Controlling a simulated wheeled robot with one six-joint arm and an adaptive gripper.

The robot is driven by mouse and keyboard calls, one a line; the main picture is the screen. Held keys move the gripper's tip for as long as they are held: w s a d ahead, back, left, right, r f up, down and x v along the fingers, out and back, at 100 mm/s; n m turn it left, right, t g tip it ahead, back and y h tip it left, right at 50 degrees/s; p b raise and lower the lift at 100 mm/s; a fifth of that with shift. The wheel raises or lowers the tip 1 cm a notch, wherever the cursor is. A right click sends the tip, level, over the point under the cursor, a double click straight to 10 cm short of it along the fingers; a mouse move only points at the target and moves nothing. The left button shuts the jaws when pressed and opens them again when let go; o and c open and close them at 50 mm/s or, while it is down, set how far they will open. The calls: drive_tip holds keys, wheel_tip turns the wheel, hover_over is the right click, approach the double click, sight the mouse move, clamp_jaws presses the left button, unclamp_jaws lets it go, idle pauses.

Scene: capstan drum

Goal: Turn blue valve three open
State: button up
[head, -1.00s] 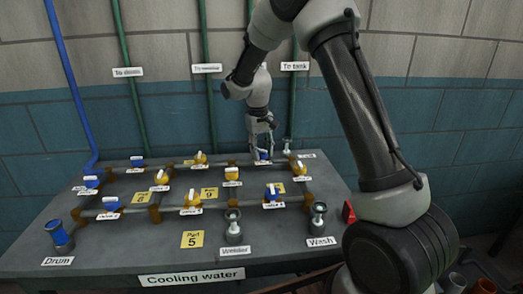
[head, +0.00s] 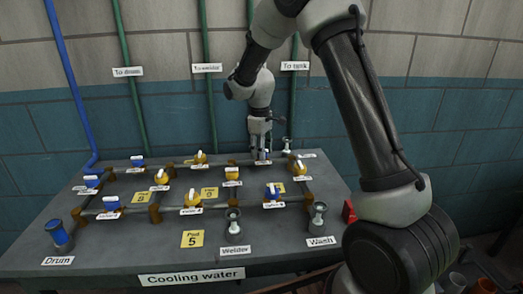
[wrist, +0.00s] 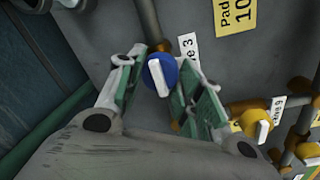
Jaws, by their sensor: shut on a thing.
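Blue valve three (wrist: 159,75) is a round blue knob with a white bar handle, in the middle of the wrist view. Its tag (wrist: 187,55) beside it ends in "e 3". The white bar lies roughly in line with the grey pipe (wrist: 147,20) above it in the picture. My gripper (wrist: 168,78) is shut on the valve, with a green-padded finger on each side of the knob. In the head view my gripper (head: 262,155) reaches down to the back row of the table, and its fingers mostly hide the valve.
A yellow valve (wrist: 256,124) tagged 9 is close to the right finger in the wrist view. Several blue and yellow valves stand on the pipes across the grey table (head: 120,250). A grey wash outlet (head: 318,217) and weld outlet (head: 233,222) stand nearer the front.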

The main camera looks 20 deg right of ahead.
idle(0.4)
drive_tip(key=o, duration=1)
drive_tip(key=shift+o, duration=0.2)
wheel_tip(320, 180, up, 12)
drive_tip(key=shift+s+a, duration=0.3)
drive_tip(key=shift+s, duration=0.05)
